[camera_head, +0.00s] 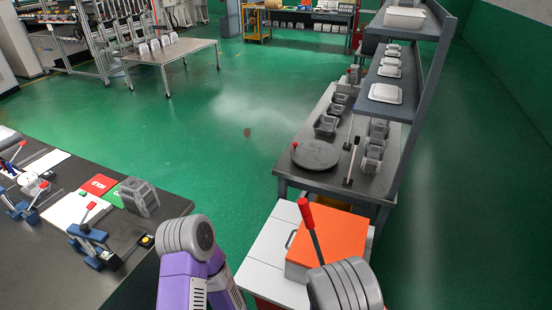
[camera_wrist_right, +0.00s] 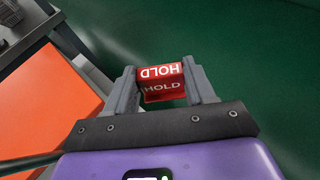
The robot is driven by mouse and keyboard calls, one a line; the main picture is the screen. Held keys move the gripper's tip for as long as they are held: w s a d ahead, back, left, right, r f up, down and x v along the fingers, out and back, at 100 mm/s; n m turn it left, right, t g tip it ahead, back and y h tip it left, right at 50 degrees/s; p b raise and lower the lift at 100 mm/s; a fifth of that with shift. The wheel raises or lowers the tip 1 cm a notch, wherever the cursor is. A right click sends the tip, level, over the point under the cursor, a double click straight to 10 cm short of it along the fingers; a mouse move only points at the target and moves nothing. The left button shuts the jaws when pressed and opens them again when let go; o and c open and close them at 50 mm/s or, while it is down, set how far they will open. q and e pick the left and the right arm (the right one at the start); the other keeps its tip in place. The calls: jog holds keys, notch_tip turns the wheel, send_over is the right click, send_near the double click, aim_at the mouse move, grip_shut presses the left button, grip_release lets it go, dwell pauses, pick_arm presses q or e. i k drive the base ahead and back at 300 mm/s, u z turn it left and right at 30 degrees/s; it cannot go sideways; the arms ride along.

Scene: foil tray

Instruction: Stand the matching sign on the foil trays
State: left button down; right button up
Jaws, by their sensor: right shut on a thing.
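My right gripper (camera_wrist_right: 163,86) is shut on a red sign (camera_wrist_right: 163,84) with white "HOLD" lettering on two faces, seen in the right wrist view. The sign sits between both fingers, clear of any surface. Neither gripper shows in the head view; only parts of my arms do.
On the left table (camera_head: 30,245) lie a red card (camera_head: 98,184), a green card and blue clamps (camera_head: 88,238). An orange box (camera_head: 325,240) sits at front right; its orange side also fills the wrist view's left (camera_wrist_right: 45,105). A round dark plate (camera_head: 315,158) lies on the bench. Green floor separates the tables.

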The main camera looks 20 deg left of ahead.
aim_at(126, 181)
jog(key=u, duration=1.8)
